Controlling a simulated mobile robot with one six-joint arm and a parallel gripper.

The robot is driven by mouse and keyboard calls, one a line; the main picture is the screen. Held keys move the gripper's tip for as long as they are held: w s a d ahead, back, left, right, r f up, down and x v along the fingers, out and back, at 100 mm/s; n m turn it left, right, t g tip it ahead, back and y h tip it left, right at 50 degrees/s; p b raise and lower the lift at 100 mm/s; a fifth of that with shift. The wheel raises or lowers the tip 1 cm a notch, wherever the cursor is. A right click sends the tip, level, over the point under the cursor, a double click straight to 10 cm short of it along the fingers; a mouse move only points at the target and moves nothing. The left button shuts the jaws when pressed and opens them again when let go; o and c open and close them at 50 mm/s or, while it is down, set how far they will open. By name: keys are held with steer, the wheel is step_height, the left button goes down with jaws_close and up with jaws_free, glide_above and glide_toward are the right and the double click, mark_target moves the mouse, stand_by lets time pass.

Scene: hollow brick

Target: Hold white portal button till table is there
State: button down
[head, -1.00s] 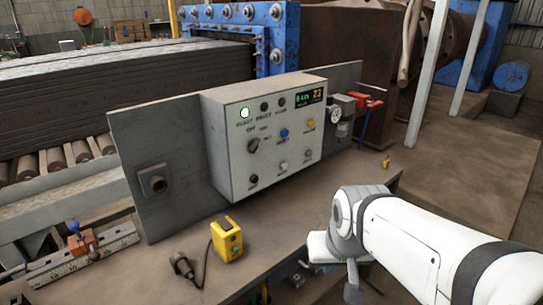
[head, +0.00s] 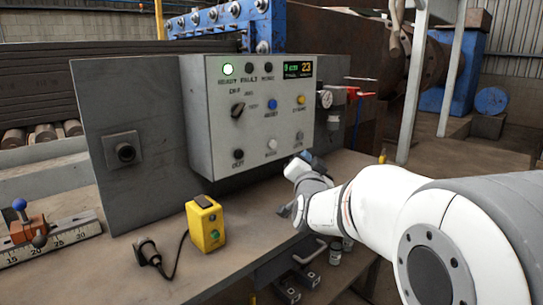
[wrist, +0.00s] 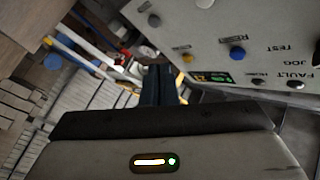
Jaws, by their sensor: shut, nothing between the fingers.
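The white button (head: 271,144) is in the middle of the bottom row of the grey control panel (head: 215,145), with a black button (head: 238,154) on its left and a grey one (head: 299,136) on its right. A white button (wrist: 205,3) also shows at the top edge of the wrist view. My gripper (head: 308,158) is shut and empty, just below the panel's lower right corner, apart from the white button. Its dark fingers (wrist: 158,85) show in the wrist view. The head view shows the fingers small and partly turned away.
A yellow box with a green button (head: 206,224) and a black cable plug (head: 148,252) lie on the bench (head: 255,215). Red clamps and a gauge (head: 325,98) stand right of the panel. The bench's front edge is below my arm. A blue machine (head: 225,20) stands behind.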

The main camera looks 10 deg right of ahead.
mark_target(273, 144)
steer(key=shift+w+r, duration=0.1)
steer(key=w+a+p, duration=0.3)
steer(key=w+a, duration=0.2)
steer(key=w, duration=0.2)
stand_by(0.5)
steer(key=shift+a, duration=0.15)
stand_by(1.8)
steer(key=shift+w+a, duration=0.15)
steer(key=shift+w, duration=0.15)
steer(key=shift+w+a, duration=0.3)
steer(key=shift+w, duration=0.05)
stand_by(0.7)
stand_by(2.2)
steer(key=shift+s+d+b, duration=0.5)
steer(key=shift+s+b, duration=0.2)
steer(key=shift+b, duration=0.15)
